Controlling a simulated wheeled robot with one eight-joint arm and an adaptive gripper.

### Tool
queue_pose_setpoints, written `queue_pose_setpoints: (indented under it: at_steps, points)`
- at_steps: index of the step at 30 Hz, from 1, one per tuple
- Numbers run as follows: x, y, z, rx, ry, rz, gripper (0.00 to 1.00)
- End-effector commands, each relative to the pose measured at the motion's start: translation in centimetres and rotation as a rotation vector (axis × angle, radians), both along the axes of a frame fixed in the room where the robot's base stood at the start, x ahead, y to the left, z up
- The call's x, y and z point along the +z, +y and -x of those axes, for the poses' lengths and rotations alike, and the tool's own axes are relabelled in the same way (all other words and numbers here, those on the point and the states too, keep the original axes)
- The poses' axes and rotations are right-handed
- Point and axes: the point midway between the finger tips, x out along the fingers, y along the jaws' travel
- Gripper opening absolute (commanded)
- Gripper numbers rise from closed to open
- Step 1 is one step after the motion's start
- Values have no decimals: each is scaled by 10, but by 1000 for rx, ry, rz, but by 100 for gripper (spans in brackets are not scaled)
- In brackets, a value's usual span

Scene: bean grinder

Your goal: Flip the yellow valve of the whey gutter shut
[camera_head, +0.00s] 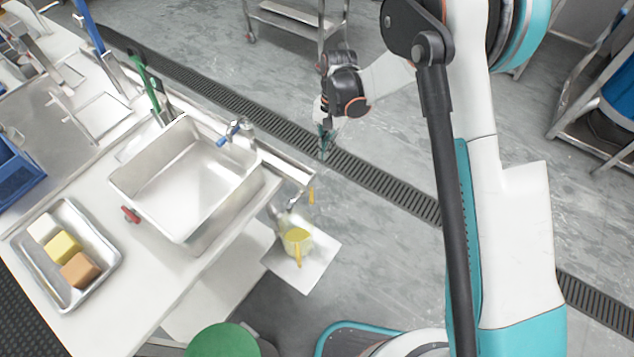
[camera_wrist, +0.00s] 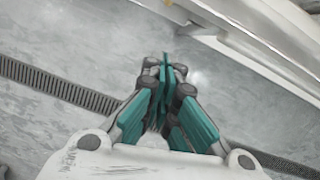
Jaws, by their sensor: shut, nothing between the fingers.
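My gripper (camera_head: 323,152) is above and to the right of the gutter's end in the head view, pointing down and apart from the yellow handle. In the wrist view my gripper (camera_wrist: 166,66) has its teal fingers together and empty. A pale metal edge, probably the gutter (camera_wrist: 262,45), crosses the upper right there.
A yellow jug (camera_head: 298,241) stands on a white board (camera_head: 306,268) below the gutter's end. The steel sink (camera_head: 187,175) has a blue-handled valve (camera_head: 230,132) and a red knob (camera_head: 130,214). A steel tray (camera_head: 104,252) holds blocks. Floor beyond the gutter is open.

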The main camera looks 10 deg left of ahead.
Motion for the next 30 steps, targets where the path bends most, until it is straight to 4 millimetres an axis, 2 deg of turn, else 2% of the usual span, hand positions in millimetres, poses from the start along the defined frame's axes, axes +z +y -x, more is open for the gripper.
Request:
queue_pose_setpoints:
  at_steps: [5,8,23,30]
  points:
    - [-2,0,0,0,0,0,0]
    - [-10,0,2,0,-1,-1,0]
    - [-100,5,24,1,-1,-1,0]
    - [-98,11,55,2,-1,-1,0]
